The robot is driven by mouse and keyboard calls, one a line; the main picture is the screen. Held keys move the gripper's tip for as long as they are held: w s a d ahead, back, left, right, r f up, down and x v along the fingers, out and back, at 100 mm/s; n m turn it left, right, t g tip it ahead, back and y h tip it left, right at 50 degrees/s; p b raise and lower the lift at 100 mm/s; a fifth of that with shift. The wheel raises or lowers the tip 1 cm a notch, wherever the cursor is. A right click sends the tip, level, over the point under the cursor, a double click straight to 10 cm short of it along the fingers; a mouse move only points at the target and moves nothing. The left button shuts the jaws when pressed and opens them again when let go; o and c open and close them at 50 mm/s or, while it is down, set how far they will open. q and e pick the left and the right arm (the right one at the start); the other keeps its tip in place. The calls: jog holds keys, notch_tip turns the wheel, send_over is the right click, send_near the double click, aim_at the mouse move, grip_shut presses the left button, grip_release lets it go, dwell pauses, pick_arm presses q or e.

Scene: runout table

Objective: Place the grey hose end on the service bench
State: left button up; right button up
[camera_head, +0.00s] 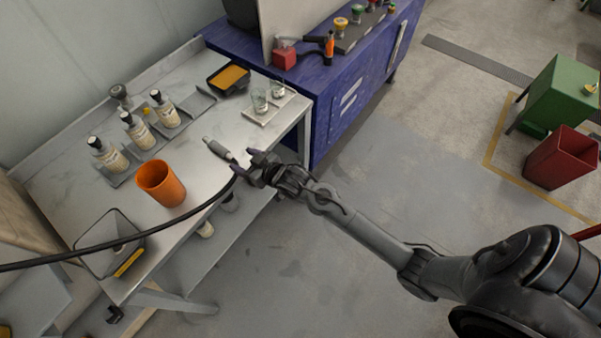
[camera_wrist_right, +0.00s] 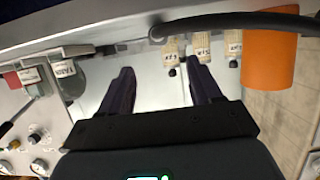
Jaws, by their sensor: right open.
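The grey hose end (camera_head: 218,148) is a short grey cylinder on the black hose (camera_head: 190,215). In the head view it appears to lie on the pale metal bench top (camera_head: 105,205) near its front edge, pointing toward the back. My right gripper (camera_head: 243,168) is just to its right at the bench edge. In the right wrist view the gripper (camera_wrist_right: 160,85) has its fingers spread with nothing between them. My left gripper is not in view.
Open floor lies in front.

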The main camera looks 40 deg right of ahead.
jog(key=s+f+g+h, duration=0.2)
jog(key=s+g, duration=0.8)
jog(key=s, duration=2.2)
jog(key=shift+s+a, duration=0.2)
jog(key=shift+s, duration=0.15)
notch_tip(320, 180, up, 29)
jog(key=p, duration=2.9)
